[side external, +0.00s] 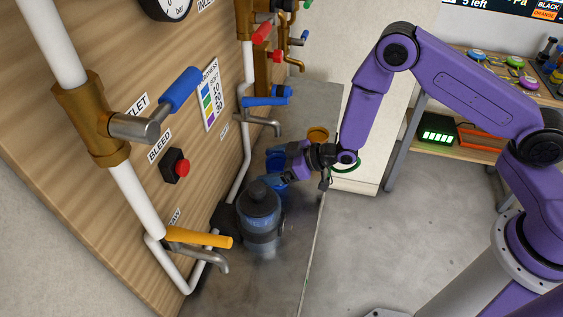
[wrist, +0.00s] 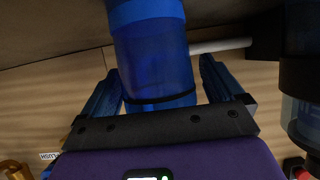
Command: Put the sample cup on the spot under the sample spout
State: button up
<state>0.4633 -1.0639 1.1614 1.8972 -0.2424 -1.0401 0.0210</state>
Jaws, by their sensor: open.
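A blue cylinder (side external: 275,162) stands on the grey ledge by the panel; I cannot tell if it is the sample cup. In the wrist view the translucent blue cylinder (wrist: 155,55) is between my fingers, with visible gaps beside it. My gripper (side external: 287,172) is open around it, its fingers (wrist: 156,80) one on each side. An amber round cup-like thing (side external: 318,134) is farther back on the ledge. A spout (side external: 262,124) with a blue lever (side external: 266,100) sticks out of the panel. Another spout (side external: 215,259) with a yellow lever (side external: 200,238) is nearer. Which is the sample spout is unclear.
A dark canister (side external: 260,212) stands close in front of the blue cylinder; it is at the right edge in the wrist view (wrist: 302,105). White pipes (side external: 136,200) and valves line the panel. The ledge's near part (side external: 285,285) is clear.

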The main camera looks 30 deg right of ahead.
jog(key=v, duration=1.2)
jog(key=shift+a+r, duration=0.1)
jog(key=s+r+n+g+h, duration=0.2)
jog(key=s+r+g+h, duration=0.25)
jog(key=s+r, duration=0.5)
jog(key=s+d+r+g+h, duration=0.2)
jog(key=s+d, duration=0.4)
jog(key=s, duration=0.3)
jog(key=s+d+r+n+g+h, duration=0.1)
jog(key=s+d+r, duration=0.3)
jog(key=s, duration=0.5)
jog(key=shift+d+r+g+h, duration=0.15)
jog(key=shift+d+g+h, duration=0.3)
jog(key=shift+d+h, duration=0.6)
